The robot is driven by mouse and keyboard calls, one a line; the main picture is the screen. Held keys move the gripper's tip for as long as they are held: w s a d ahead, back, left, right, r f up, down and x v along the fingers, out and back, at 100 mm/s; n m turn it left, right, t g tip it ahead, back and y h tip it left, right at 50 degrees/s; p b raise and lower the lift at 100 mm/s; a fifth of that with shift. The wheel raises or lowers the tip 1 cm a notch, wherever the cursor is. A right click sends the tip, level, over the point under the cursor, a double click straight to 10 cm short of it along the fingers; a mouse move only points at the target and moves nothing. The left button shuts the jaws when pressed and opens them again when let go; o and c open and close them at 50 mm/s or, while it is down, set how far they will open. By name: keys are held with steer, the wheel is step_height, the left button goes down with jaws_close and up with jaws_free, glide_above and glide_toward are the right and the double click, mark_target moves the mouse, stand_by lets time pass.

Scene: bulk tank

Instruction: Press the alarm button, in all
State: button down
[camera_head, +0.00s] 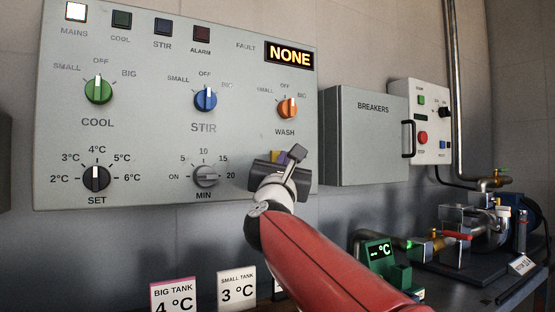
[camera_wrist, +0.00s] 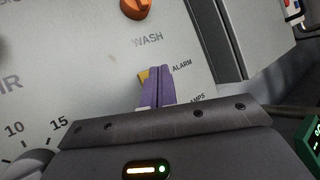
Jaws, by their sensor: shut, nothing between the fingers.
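The control panel (camera_head: 142,140) fills the left of the head view. My gripper (camera_head: 283,157) is at its lower right, below the orange WASH knob (camera_head: 288,108). In the wrist view my purple fingers (camera_wrist: 156,72) are shut together, with nothing between them. They point at the panel just left of the word ALARM (camera_wrist: 182,65). A small yellow part (camera_wrist: 143,75) shows behind the fingers' left side. It may be the alarm button; the fingers hide most of it, and I cannot tell whether they touch it. The ALARM lamp (camera_head: 202,34) is dark red.
The fault display (camera_head: 289,55) reads NONE, and the MAINS lamp (camera_head: 76,12) is lit white. A grey BREAKERS box (camera_head: 373,140) stands right of the panel. A pump (camera_head: 490,225) and a green thermometer (camera_head: 379,252) are on the bench at right.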

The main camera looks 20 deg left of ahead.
steer(key=s+d+b, duration=0.1)
steer(key=d, duration=0.1)
steer(key=s+d+b, duration=0.1)
steer(key=s+b, duration=0.1)
steer(key=shift+s+d, duration=0.15)
steer(key=shift+d, duration=0.2)
stand_by(0.7)
steer(key=s+d+f+n+g+y+p, duration=0.1)
steer(key=s+d+f+n+g+p, duration=0.35)
steer(key=d+f+n, duration=0.65)
steer(key=s+d+f+n+g+p, duration=0.3)
steer(key=d+f+n+g, duration=0.3)
steer(key=n, duration=0.9)
steer(key=s+d+f+n+g+h+p, duration=0.4)
steer(key=s+d+f+n, duration=0.6)
steer(key=s+d+f, duration=0.6)
step_height(320, 180, down, 4)
steer(key=s+g+h, duration=0.2)
steer(key=g, duration=0.1)
steer(key=shift+s, duration=0.35)
